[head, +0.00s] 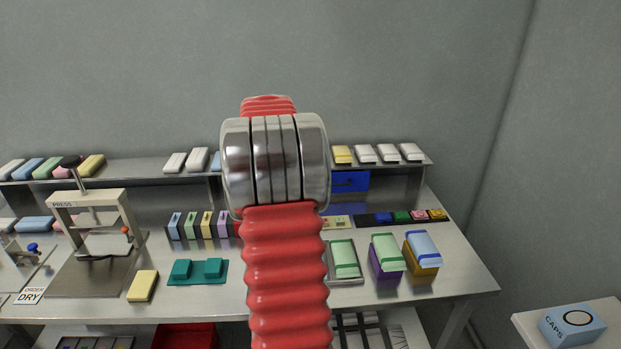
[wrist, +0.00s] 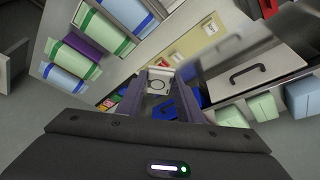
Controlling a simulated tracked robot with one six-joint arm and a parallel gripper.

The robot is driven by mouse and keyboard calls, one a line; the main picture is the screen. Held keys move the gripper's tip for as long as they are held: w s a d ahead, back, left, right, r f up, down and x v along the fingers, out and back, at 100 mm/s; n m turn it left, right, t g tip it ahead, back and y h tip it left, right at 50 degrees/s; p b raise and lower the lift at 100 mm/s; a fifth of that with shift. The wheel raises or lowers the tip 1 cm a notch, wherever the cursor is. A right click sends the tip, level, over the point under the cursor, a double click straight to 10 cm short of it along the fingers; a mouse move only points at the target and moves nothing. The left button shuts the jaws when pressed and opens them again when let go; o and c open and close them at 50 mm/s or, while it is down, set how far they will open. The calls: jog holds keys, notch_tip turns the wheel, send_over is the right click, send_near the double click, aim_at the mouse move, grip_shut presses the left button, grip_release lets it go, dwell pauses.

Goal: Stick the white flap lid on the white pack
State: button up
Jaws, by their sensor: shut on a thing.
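My gripper (wrist: 160,79) shows in the wrist view, its two dark fingers shut on a small white square piece with a dark ring, which looks like the white flap lid (wrist: 159,86). My gripper is hidden in the head view, where my red arm fills the middle. A white pack (head: 110,243) sits in the press at the left of the head view. More white packs (head: 388,153) lie on the back shelf. I cannot tell which is the task's pack. The lid is apart from these packs.
The press (head: 88,200) stands at the left of the bench. A yellow pack (head: 142,286) and a teal fixture (head: 198,271) lie near the front. A green pack in a tray (head: 344,259) and stacked packs stand right. A row of small coloured squares (head: 402,217) lies behind.

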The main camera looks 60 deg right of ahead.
jog(key=a+f+n+t, duration=0.1)
jog(key=a+f+n, duration=0.1)
jog(key=a+f, duration=0.1)
jog(key=a+f+n+t, duration=0.1)
jog(key=a+f+n, duration=0.1)
jog(key=a+n, duration=0.1)
jog(key=a+f+n+t, duration=0.1)
jog(key=a+f+n, duration=0.1)
jog(key=a, duration=0.3)
jog(key=shift+a+f+n, duration=0.25)
jog(key=shift+f+n, duration=0.05)
jog(key=shift+f, duration=0.5)
jog(key=shift+w+a+f+n, duration=0.1)
jog(key=shift+f+n, duration=0.2)
jog(key=shift+w+d+r+n+t, duration=0.2)
jog(key=shift+w+d+n+t, duration=0.25)
jog(key=shift+n, duration=0.35)
jog(key=shift+f, duration=0.1)
jog(key=shift+f, duration=2.7)
jog(key=shift+a+f, duration=0.1)
jog(key=shift+f, duration=0.15)
